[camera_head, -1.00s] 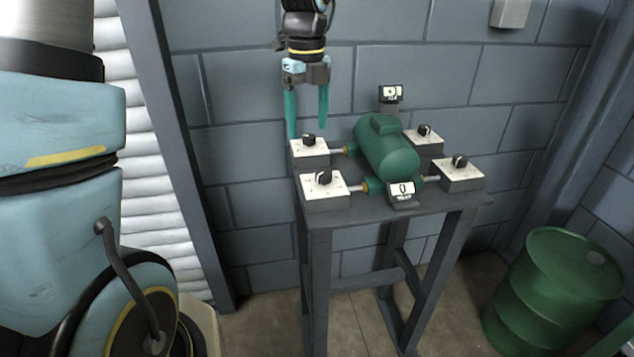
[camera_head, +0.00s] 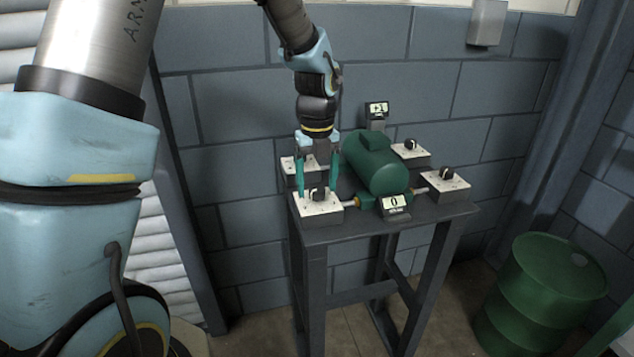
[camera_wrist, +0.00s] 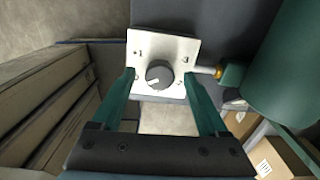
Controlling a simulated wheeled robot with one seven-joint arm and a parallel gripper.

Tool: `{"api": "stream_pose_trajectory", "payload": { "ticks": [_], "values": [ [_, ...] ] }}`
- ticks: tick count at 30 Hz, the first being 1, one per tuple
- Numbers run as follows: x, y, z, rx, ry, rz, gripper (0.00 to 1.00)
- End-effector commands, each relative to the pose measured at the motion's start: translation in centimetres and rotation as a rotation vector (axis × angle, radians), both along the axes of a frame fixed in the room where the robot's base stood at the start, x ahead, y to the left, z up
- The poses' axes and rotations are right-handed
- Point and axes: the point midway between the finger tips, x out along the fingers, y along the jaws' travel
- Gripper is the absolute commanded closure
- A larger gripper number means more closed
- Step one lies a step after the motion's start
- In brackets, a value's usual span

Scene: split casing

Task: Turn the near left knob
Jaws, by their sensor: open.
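The near left knob (camera_head: 319,194) is a dark knob on a white-topped box (camera_head: 318,212) at the table's near left corner. In the wrist view the knob (camera_wrist: 159,75) is round and dark with a white pointer mark, on a white plate (camera_wrist: 176,45). My gripper (camera_head: 317,192) is open, its teal fingers pointing down over this box, one on each side of the knob. In the wrist view the fingertips (camera_wrist: 159,78) flank the knob with gaps on both sides. I cannot tell how far the tips are above the plate.
A green tank (camera_head: 377,165) stands right of my gripper, with a small display (camera_head: 395,206) in front and another (camera_head: 377,110) behind. Other knob boxes are at far left (camera_head: 290,167), far right (camera_head: 412,151) and near right (camera_head: 445,184). A green barrel (camera_head: 545,290) stands on the floor.

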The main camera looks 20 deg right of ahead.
Motion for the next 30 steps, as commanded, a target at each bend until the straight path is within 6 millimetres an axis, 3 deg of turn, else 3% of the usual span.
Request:
{"api": "stream_pose_trajectory", "payload": {
  "ticks": [11,30],
  "values": [
    [0.0,0.03,-0.6,0.0,0.0,0.001,0.23],
    [0.02,0.02,-0.56,0.0,0.0,0.001,0.95]
  ]
}}
